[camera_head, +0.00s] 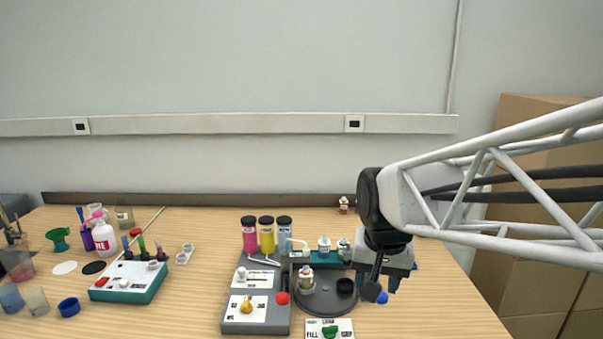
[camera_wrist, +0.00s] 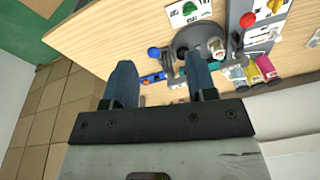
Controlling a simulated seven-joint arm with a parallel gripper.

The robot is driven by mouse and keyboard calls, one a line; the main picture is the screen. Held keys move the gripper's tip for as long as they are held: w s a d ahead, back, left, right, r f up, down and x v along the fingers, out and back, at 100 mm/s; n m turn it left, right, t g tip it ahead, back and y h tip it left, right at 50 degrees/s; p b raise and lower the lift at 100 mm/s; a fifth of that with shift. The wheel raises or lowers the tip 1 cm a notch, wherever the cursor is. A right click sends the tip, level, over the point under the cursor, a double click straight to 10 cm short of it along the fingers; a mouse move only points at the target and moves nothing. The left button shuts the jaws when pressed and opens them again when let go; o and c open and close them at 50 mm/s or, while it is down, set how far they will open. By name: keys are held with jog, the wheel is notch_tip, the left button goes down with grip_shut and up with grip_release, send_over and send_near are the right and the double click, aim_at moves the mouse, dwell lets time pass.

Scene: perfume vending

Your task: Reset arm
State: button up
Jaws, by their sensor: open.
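My gripper (camera_head: 380,289) hangs over the right part of the table, beside the dark round turntable of the grey perfume machine. In the wrist view its two blue fingers (camera_wrist: 160,80) are wide apart with nothing held between them. My white lattice arm reaches in from the right edge of the head view. The grey perfume machine (camera_head: 232,316) carries a pink, a yellow and a light blue cylinder (camera_head: 284,238). Small bottles (camera_head: 306,278) stand at its round turntable (camera_head: 318,301). The table surface right behind my gripper is partly hidden in the head view.
A teal-and-white box (camera_head: 128,278) stands left of the machine, with several cups, bottles and a green funnel (camera_head: 59,239) further left. A card with a green knob (camera_head: 330,331) lies at the front. Cardboard boxes (camera_head: 520,285) stand beyond the table's right edge. Bare table lies between box and machine.

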jog(key=s+d+f+n, duration=0.1)
jog(key=s+d, duration=0.1)
jog(key=s, duration=0.5)
jog(key=s+d+f+n, duration=0.1)
jog(key=s+d+f, duration=0.1)
jog(key=s, duration=0.5)
jog(key=shift+d+t, duration=0.3)
jog(key=shift+d, duration=0.3)
